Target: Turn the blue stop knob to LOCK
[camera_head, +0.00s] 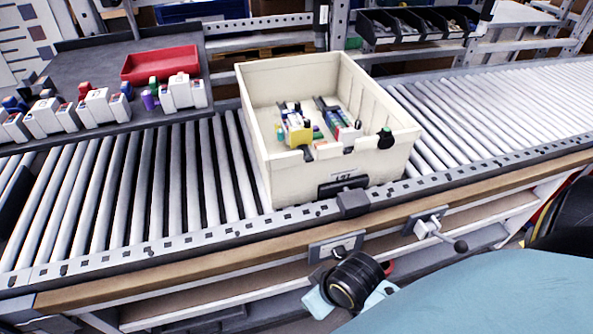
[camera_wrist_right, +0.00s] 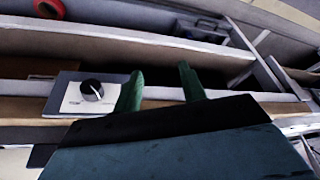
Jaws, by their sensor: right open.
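A dark round knob (camera_wrist_right: 92,90) with a pale face sits on a white plate (camera_wrist_right: 75,100) in the right wrist view. No blue shows on it, and the plate's lettering is too small to read. A plate on the wooden rail (camera_head: 335,247) shows in the head view, with my right wrist just below it. My right gripper (camera_wrist_right: 160,82) is open and empty, its two green fingers apart. The knob is left of the nearer finger, outside the jaws, with no clear contact. The head view hides these fingers behind my wrist. My left gripper is not in view.
A cream bin (camera_head: 290,175) with tools and small parts stands on the roller conveyor (camera_head: 130,190), behind a black stop block (camera_head: 353,203). A second plate with a lever (camera_head: 440,232) is on the rail to the right. A red tray (camera_head: 160,64) lies at the back left.

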